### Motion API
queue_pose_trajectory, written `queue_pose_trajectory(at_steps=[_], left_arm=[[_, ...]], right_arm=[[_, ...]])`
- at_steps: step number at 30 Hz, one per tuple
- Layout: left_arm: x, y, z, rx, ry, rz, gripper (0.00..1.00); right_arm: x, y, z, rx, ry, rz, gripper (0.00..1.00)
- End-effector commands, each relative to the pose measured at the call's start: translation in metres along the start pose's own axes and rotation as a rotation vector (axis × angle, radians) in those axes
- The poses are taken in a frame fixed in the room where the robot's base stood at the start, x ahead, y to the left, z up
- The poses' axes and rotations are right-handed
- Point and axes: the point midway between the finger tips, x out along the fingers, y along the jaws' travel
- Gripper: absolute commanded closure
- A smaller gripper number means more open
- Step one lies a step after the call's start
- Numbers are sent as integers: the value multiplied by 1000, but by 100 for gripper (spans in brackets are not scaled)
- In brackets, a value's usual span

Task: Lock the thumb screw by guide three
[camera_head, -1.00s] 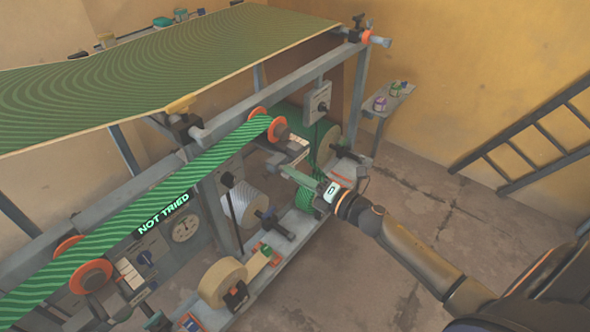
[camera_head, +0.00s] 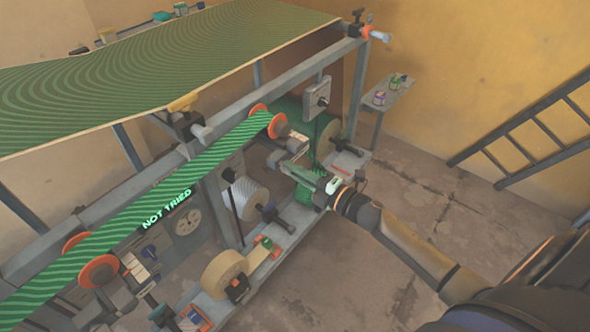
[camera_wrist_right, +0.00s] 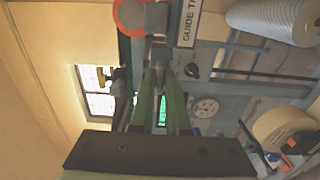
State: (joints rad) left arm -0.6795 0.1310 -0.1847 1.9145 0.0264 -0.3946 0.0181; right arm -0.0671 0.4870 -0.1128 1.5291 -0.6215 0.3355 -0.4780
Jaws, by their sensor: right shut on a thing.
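The guide three label plate (camera_wrist_right: 188,24), only partly readable, shows at the top of the right wrist view beside an orange-rimmed roller (camera_wrist_right: 130,14). My right gripper (camera_wrist_right: 160,82) has its green fingers closed around a small grey piece (camera_wrist_right: 158,72) below the roller, which looks like the thumb screw; the fingers hide much of it. In the head view my right gripper (camera_head: 292,168) reaches into the frame below the far roller (camera_head: 278,125). My left gripper is not in view.
A white spool (camera_head: 250,198) and a tan roll (camera_head: 224,272) sit on the frame's near side. A small shelf (camera_head: 392,92) and a ladder (camera_head: 520,125) stand right. The floor between is clear.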

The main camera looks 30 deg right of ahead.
Motion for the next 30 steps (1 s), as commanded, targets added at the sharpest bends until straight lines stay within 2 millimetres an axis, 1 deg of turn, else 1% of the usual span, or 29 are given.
queue_pose_trajectory(at_steps=[6,7,14,23,26,30], left_arm=[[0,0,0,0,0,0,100],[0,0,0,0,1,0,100],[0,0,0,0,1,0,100],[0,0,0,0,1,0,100],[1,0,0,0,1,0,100],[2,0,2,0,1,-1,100]], right_arm=[[0,0,0,5,0,0,100],[0,0,0,5,0,0,83],[0,0,0,3,0,0,57],[-2,-1,0,1,0,-1,56],[-9,-1,0,1,-1,-2,56],[-29,-2,0,0,1,-3,56]])
